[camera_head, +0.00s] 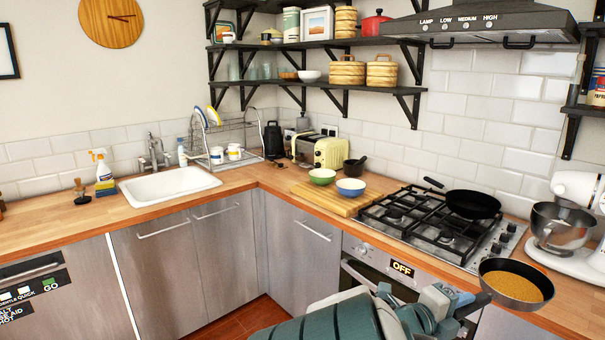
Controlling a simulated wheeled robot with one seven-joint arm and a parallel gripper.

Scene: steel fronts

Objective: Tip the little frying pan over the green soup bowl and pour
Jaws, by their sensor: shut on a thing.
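The little frying pan (516,290) is at the lower right, dark, with an orange-brown filling in it. It looks about level. My gripper (470,302) is shut on its handle, which the jaws mostly hide, and the pan is in front of the counter's edge, to the right of the oven. The green soup bowl (322,177) stands upright on a wooden board (338,201) in the counter's corner area, up and to the left of my gripper and well apart from the pan. Its inside shows pale.
A blue bowl (351,188) stands just right of the green one. A gas hob (440,226) with a large black pan (472,204) lies between my pan and the bowls. A stand mixer (566,222) is at the right, a toaster (322,150) behind the bowls. Counter left of the board is clear.

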